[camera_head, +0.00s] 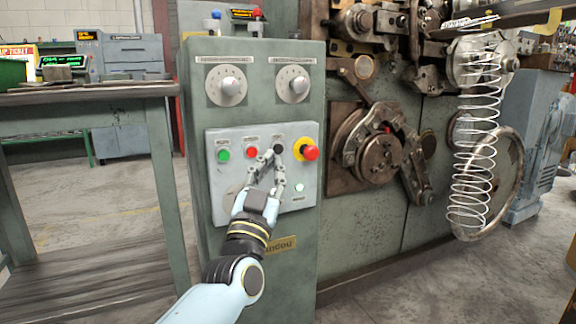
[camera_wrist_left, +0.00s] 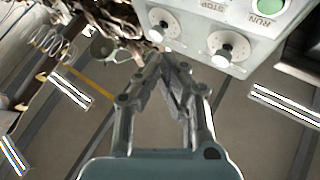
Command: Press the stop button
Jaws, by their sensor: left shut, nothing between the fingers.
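The stop button (camera_head: 252,152) is the small red one on the light grey panel (camera_head: 222,195) of the green control cabinet. It sits just right of the green run button (camera_head: 223,155). In the left wrist view the run button (camera_wrist_left: 271,5) and the STOP label show upside down at the top edge; the stop button itself is out of that frame. My left gripper (camera_head: 273,157) is shut and empty in front of the panel, right of the stop button and below a black button (camera_head: 279,149). I cannot tell whether it touches the panel. My right gripper is not in view.
A red emergency knob (camera_head: 310,152) on a yellow ring juts out right of the black button. A white button (camera_head: 299,187) sits below it. Two dials (camera_head: 228,86) (camera_head: 293,84) are above. The spring machine (camera_head: 378,145) stands right, a workbench (camera_head: 88,92) left.

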